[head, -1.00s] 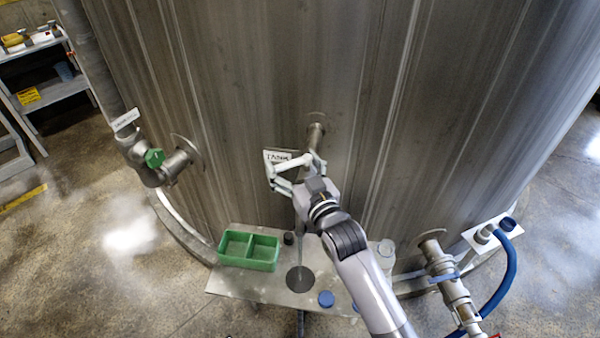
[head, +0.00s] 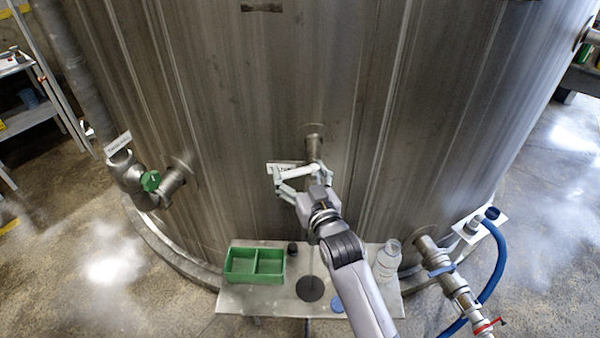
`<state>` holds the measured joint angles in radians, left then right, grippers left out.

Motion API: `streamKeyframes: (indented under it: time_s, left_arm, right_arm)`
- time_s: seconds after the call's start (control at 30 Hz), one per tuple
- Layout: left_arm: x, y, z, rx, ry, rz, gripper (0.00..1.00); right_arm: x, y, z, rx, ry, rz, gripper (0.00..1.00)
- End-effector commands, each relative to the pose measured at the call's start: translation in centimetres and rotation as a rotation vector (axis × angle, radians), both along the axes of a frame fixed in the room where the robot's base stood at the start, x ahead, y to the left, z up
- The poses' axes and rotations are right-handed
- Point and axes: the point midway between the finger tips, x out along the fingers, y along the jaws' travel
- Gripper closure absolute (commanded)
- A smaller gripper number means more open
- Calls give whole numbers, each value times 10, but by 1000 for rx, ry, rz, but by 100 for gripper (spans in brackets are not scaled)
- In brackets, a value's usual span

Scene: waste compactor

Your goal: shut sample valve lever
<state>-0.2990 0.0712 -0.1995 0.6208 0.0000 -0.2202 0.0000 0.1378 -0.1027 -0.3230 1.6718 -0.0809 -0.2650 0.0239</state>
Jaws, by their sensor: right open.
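The sample valve's short pipe stub (head: 313,140) comes out of the steel tank wall in the middle of the head view. The valve body and its lever are hidden behind my right gripper, so I cannot tell the lever's position. My right gripper (head: 297,171) is open, its pale fingers spread just below and around the stub. I cannot tell whether a finger touches the valve. A white label plate (head: 283,167) on the tank is partly covered by the fingers. My left gripper is out of view.
Below is a steel shelf (head: 240,300) with a green divided tray (head: 255,263), a clear bottle (head: 389,260), a dark small cap (head: 292,249) and a blue lid (head: 337,304). A green-handled valve (head: 150,181) is at left. A pipe with blue hose (head: 497,262) is at right.

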Motion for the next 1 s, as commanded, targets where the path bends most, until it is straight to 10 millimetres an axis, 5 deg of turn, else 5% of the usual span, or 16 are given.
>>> streamKeyframes:
  time_s: [0.3,0.67,1.0]
  left_arm:
    - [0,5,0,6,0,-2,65]
    - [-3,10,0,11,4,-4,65]
    - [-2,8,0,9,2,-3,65]
  right_arm:
    - [0,0,1,1,-2,0,0]
    - [-2,-2,0,1,-1,-1,0]
    - [-58,-19,-1,1,3,0,0]
